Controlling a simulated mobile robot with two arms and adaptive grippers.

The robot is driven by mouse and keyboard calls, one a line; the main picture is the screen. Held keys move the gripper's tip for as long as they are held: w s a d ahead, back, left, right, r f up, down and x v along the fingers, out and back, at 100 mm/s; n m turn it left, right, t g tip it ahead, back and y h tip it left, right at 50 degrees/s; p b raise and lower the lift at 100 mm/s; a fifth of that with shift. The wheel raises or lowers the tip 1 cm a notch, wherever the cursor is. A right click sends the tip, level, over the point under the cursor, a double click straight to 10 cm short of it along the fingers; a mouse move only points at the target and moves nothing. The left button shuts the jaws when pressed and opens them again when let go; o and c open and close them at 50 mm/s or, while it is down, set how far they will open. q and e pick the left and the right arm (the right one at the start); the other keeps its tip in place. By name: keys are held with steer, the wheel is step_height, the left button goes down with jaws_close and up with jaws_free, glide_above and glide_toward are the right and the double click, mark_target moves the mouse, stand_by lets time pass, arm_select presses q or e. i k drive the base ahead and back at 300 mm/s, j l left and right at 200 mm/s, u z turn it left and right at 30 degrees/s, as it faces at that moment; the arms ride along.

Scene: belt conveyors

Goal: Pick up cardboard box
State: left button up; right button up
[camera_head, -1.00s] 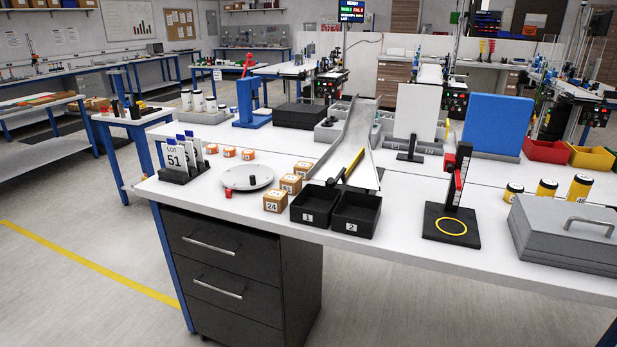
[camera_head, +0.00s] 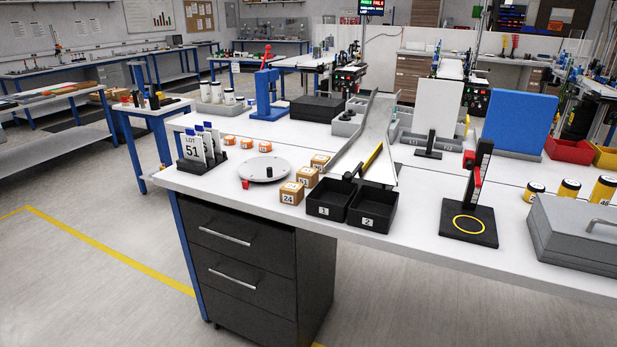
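Several small cardboard boxes stand on the white workbench (camera_head: 420,235). The nearest box (camera_head: 291,193) is marked 24 and sits just left of the black bins. A second box (camera_head: 307,177), with a number starting with 5, stands behind it. A third box (camera_head: 319,162) stands farther back, close to the grey chute. They are upright in a slanting row, and nothing holds them. Neither of my grippers shows in the head view.
Black bins (camera_head: 334,209) marked 1 and 2 stand right of the boxes. A round grey plate (camera_head: 262,169) lies left of them. A chute (camera_head: 370,135), a black stand (camera_head: 469,222) and a grey case (camera_head: 577,235) occupy the bench. A drawer cabinet (camera_head: 238,262) stands below.

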mark_target(307, 175)
steer(key=z, duration=0.65)
steer(key=i+j+z, duration=0.1)
steer(key=j+z, duration=0.25)
steer(key=j, duration=0.2)
steer(key=j+z, duration=0.75)
steer(key=j, duration=0.35)
